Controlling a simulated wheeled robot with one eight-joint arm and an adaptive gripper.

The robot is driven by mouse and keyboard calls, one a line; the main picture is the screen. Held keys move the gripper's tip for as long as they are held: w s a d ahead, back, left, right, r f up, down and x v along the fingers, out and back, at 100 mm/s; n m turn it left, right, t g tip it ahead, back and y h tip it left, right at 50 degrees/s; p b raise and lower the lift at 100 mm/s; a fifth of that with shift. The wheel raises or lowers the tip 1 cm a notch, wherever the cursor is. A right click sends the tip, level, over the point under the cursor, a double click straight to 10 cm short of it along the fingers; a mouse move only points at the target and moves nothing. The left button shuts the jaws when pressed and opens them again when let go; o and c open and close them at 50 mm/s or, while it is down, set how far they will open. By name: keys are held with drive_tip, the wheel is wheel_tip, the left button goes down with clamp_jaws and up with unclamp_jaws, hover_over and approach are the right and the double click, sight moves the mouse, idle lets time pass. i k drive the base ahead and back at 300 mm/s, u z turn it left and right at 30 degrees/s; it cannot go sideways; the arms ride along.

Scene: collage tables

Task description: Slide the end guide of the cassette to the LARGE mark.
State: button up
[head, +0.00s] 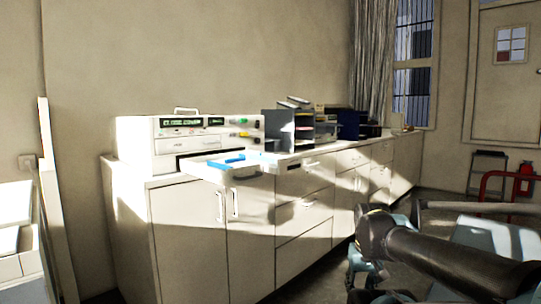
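The cassette (205,168) is a white tray drawn out from the front of a white machine (168,144) on the cabinet top. A bright blue piece (228,161) lies inside the tray and may be the end guide. Another blue piece (246,169) shows near the tray's right side. Size marks, including LARGE, are too small to read. My dark arm reaches in from the lower right, apart from the cassette, and I cannot make out my gripper.
The machine stands on a long white cabinet (185,225). Dark paper sorters (290,128) stand to the tray's right. A red rail (497,178) and a red extinguisher (524,180) are at the far right. A white unit (15,235) is at the left edge.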

sight(241, 157)
drive_tip(key=z, duration=0.1)
drive_tip(key=k, duration=2)
drive_tip(key=u, duration=0.6)
drive_tip(key=i, duration=1.65)
